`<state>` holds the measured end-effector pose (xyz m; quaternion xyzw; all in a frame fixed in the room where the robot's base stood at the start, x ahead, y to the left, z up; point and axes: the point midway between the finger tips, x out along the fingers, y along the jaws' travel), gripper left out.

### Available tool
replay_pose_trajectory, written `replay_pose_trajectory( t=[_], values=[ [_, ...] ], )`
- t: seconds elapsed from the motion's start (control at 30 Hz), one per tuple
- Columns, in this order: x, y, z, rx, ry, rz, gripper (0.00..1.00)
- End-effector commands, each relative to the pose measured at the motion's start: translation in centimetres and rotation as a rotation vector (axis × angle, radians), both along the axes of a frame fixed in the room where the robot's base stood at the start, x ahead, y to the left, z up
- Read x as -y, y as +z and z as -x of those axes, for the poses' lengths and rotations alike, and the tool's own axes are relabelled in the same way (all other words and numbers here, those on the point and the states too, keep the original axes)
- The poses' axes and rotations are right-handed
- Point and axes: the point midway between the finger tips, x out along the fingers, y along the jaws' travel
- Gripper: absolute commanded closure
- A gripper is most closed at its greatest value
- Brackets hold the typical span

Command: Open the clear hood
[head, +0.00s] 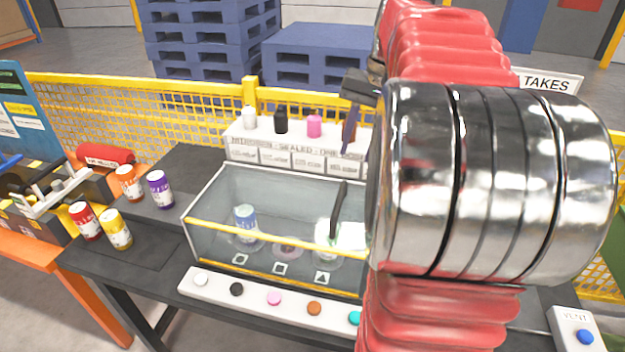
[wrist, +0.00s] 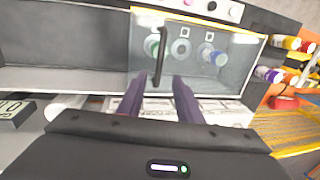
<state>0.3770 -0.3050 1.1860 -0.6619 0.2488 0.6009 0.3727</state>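The clear hood (head: 290,205) is a see-through box with yellow edging on the dark bench, and it looks closed. It also shows in the wrist view (wrist: 232,75). Its dark bar handle (head: 337,208) stands on the right part of the hood and also shows in the wrist view (wrist: 161,55). My gripper (wrist: 159,77) is open, with two dark fingers apart. In the wrist view the near end of the handle appears between the fingertips; I cannot tell whether they touch. In the head view my gripper (head: 350,130) is partly hidden by my arm, above the hood's back right.
Under the hood, a blue-and-white can (head: 245,217) stands among round seats. A button strip (head: 255,294) runs along the front. Small bottles (head: 281,119) stand on a white ledge behind. Several cans (head: 160,190) stand left.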

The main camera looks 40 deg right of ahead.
Motion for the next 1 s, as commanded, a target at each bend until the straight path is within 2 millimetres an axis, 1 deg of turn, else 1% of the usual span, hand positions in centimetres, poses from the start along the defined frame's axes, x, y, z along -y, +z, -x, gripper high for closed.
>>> replay_pose_trajectory(
  t=[0.37,0.53,0.67,1.0],
  values=[
    [0.1,-0.1,0.0,0.0,-0.003,-0.001,0.67],
    [0.0,-1.0,-0.1,0.0,-0.002,-0.002,0.67],
    [-0.2,-2.4,-0.3,-0.001,-0.002,-0.002,0.67],
    [-0.8,-7.6,-1.1,-0.002,-0.002,-0.003,0.67]
  ],
)
